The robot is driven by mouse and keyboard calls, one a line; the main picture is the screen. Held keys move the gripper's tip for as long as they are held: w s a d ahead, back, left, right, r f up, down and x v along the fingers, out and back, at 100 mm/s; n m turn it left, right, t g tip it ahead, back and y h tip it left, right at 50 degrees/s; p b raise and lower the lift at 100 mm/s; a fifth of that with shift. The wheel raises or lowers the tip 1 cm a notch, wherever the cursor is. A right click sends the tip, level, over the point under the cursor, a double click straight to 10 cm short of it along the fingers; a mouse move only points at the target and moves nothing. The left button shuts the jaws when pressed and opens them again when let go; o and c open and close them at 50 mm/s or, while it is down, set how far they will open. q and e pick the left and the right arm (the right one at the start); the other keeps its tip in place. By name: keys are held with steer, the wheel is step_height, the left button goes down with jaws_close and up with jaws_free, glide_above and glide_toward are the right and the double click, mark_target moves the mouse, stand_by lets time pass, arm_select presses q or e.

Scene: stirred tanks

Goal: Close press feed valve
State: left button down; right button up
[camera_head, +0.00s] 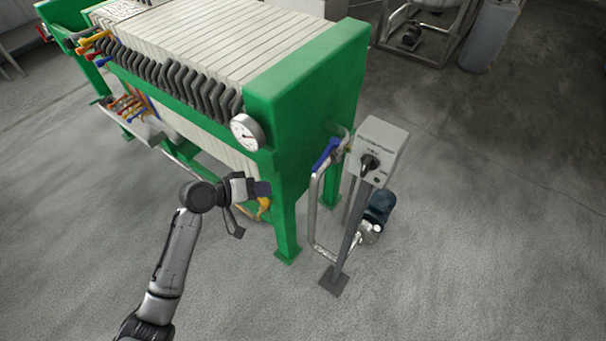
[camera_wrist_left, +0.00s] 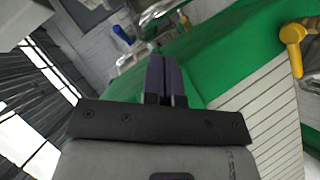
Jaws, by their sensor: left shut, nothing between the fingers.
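The filter press has a green frame (camera_head: 310,85) and a stack of pale plates. A blue lever handle (camera_head: 326,154) sits on the silver pipe at the press's right end, beside a grey control box; I take it for the feed valve. A blue handle also shows in the left wrist view (camera_wrist_left: 122,35), beyond the fingers. My left gripper (camera_head: 262,188) is in front of the press, left of the blue handle and apart from it. Its dark fingers (camera_wrist_left: 165,80) are together and empty. My right gripper is in neither view.
The control box (camera_head: 378,150) stands on a post with a foot plate, near a dark blue motor (camera_head: 379,207). A yellow handle (camera_head: 264,206) is low behind my left gripper. A round gauge (camera_head: 246,132) is on the frame. The floor in front is clear.

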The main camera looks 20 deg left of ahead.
arm_select(q)
steer(key=n+h, duration=0.1)
steer(key=n, duration=0.1)
steer(key=n+t+h+b, duration=0.1)
steer(key=n+t+b, duration=0.1)
steer(key=n, duration=0.1)
glide_toward(324, 156)
steer(key=d+f, duration=0.2)
steer(key=shift+w+d+f, duration=0.1)
steer(key=shift+w+d, duration=0.1)
steer(key=shift+w, duration=0.3)
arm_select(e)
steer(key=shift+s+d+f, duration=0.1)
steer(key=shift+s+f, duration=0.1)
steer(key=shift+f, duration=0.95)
